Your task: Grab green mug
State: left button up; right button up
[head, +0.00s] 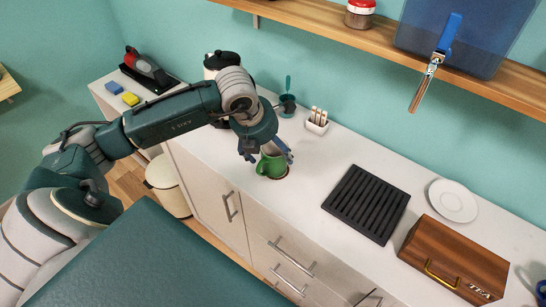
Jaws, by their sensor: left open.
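The green mug (270,165) stands on the white counter in the head view, on a small dark round base that may be a coaster. Its handle points to the left and front. My left gripper (267,156) is open, with its blue-grey fingers on either side of the mug's upper part. The fingers partly hide the mug's rim, and I cannot tell whether they touch it. My right gripper is not in view.
A black slatted rack (366,204), a wooden tea box (453,262) and a white plate (453,200) are to the right. A small white holder (317,122) stands behind the mug. A wooden shelf (310,18) runs above. The counter between mug and rack is clear.

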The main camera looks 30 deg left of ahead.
pick_arm(q)
jog(key=shift+x, duration=1.15)
jog(key=c, duration=1.3)
jog(key=shift+r, duration=0.1)
jog(key=shift+c, duration=0.4)
jog(key=shift+r, duration=0.1)
